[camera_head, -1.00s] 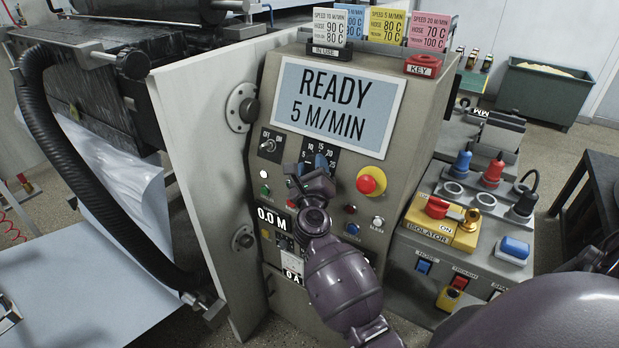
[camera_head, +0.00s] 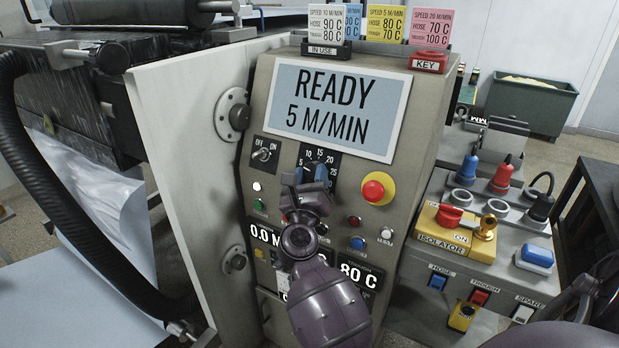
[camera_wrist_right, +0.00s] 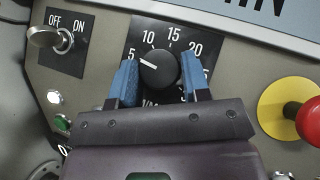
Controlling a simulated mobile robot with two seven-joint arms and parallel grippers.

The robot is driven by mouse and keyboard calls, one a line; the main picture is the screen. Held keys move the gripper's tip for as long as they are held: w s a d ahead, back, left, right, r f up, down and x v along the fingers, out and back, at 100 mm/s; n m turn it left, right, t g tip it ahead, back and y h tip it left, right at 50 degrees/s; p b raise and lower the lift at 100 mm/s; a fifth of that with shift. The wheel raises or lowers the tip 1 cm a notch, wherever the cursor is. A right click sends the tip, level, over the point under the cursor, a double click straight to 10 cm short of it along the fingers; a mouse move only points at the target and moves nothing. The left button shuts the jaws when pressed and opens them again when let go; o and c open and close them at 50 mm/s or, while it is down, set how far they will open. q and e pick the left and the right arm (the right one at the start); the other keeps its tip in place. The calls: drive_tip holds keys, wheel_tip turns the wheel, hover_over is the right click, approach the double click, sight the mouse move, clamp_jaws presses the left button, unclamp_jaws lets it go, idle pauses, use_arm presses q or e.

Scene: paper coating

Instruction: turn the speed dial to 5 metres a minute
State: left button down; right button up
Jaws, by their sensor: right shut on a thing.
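The speed dial (camera_wrist_right: 158,69) is a round black knob on a dark plate marked 5 to 25. Its white pointer line points left and slightly up, at the 5. In the head view the dial plate (camera_head: 330,158) is partly hidden by my right gripper (camera_head: 311,176). In the wrist view the blue fingers of my right gripper (camera_wrist_right: 160,82) stand on either side of the knob, shut on it. The display screen (camera_head: 335,108) above reads READY 5 M/MIN. My left gripper is not in view.
A red emergency button (camera_head: 373,190) on a yellow ring stands out right of the dial. An OFF/ON toggle switch (camera_head: 264,152) is left of it. Several small lamps and buttons sit below. Recipe cards (camera_head: 388,24) stand on the cabinet top. An isolator (camera_head: 450,228) is at right.

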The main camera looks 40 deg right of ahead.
drive_tip(key=shift+f, duration=0.1)
drive_tip(key=o, duration=0.9)
drive_tip(key=shift+a, duration=0.1)
drive_tip(key=b+v, duration=0.1)
drive_tip(key=v, duration=0.9)
drive_tip(key=shift+s+a+f, duration=0.1)
drive_tip(key=shift+s+a, duration=0.15)
